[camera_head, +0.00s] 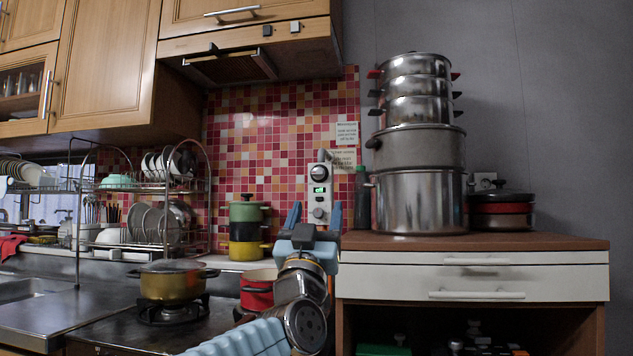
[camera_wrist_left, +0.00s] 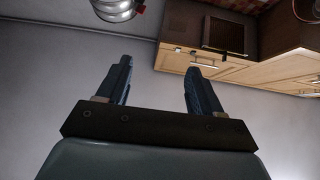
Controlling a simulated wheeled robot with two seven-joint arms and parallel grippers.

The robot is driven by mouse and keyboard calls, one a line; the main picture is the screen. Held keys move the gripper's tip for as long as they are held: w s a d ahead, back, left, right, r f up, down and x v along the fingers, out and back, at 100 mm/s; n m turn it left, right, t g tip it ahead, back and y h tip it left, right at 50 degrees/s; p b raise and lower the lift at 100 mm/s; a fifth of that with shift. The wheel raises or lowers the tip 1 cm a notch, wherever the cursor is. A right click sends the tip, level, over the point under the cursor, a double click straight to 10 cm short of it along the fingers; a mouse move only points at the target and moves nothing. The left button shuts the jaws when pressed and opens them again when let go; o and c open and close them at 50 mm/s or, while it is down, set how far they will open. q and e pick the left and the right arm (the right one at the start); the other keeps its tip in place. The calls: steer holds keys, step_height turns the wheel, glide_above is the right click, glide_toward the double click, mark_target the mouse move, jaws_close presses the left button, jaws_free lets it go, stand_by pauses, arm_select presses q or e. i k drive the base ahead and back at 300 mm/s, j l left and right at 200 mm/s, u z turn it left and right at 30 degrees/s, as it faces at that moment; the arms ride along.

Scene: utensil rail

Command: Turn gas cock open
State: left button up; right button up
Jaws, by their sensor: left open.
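A pale wall control panel (camera_head: 320,190) is mounted on the red tiled wall, with a round dial at its top, a small green display and a lower knob. I cannot tell which part is the gas cock. My left gripper (camera_head: 315,214) is raised in front of the panel's lower end, its two blue fingers apart and empty. I cannot tell how far it is from the panel. In the left wrist view the open fingers (camera_wrist_left: 158,68) have nothing between them, and the panel is not seen there. My right gripper is in neither view.
A yellow pot (camera_head: 172,284) sits on the stove, with a red pot (camera_head: 258,290) beside my left arm. Stacked pots (camera_head: 420,200) and a dark bottle (camera_head: 362,205) stand on the wooden counter (camera_head: 560,243) at right. A range hood (camera_head: 235,66) hangs above.

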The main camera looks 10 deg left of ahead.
mark_target(318, 173)
steer(key=i+j, duration=0.2)
steer(key=i, duration=0.3)
steer(key=i+j, duration=0.15)
steer(key=i, duration=0.4)
